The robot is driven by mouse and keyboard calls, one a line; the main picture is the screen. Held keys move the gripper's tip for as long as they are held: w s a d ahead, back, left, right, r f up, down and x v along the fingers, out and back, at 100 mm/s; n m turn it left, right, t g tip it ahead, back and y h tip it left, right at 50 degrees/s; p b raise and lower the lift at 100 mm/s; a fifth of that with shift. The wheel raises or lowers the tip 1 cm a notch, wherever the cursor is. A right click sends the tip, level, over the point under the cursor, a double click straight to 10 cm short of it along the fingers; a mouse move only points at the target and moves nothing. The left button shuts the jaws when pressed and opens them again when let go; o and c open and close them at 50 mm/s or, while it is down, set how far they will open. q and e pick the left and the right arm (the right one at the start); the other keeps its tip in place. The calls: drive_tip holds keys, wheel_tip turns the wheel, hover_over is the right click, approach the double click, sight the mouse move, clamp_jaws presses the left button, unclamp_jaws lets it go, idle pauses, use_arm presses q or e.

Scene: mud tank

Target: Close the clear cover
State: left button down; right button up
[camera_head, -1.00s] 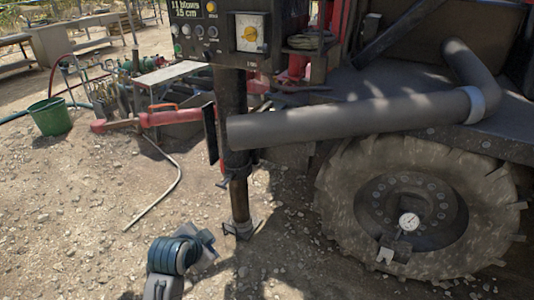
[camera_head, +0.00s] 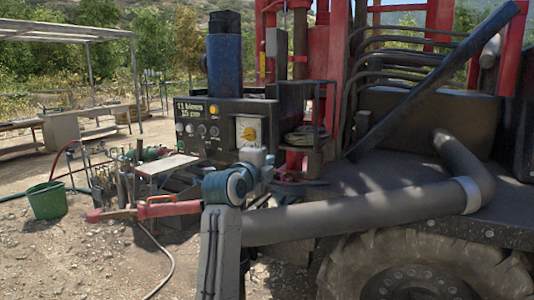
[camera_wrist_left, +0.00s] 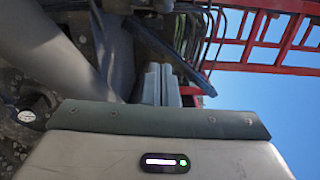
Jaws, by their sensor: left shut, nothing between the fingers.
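The dark control panel (camera_head: 205,133) stands at the left end of the red machine in the head view. A pale plate with a yellow knob (camera_head: 248,133) is on its right part. I cannot make out the clear cover or how far it is open. My left gripper (camera_head: 256,156) is just below the yellow knob in the picture, partly hidden by its own wrist; I cannot tell whether it touches anything. In the left wrist view, its two pale fingers (camera_wrist_left: 162,84) lie together, shut and empty. My right gripper is not in view.
A thick grey pipe (camera_head: 350,215) runs in front of the machine above a large tyre (camera_head: 425,260). A small table (camera_head: 167,163), a red tool (camera_head: 150,209) and a green bucket (camera_head: 46,200) are to the left. Gravel ground is open at lower left.

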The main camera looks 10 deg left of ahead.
use_arm(q)
drive_tip(key=w+a+p, duration=0.1)
drive_tip(key=w+p, duration=0.5)
drive_tip(key=w, duration=0.2)
drive_tip(key=shift+w, duration=0.35)
drive_tip(key=shift+a+f, duration=0.1)
drive_tip(key=shift+a, duration=0.05)
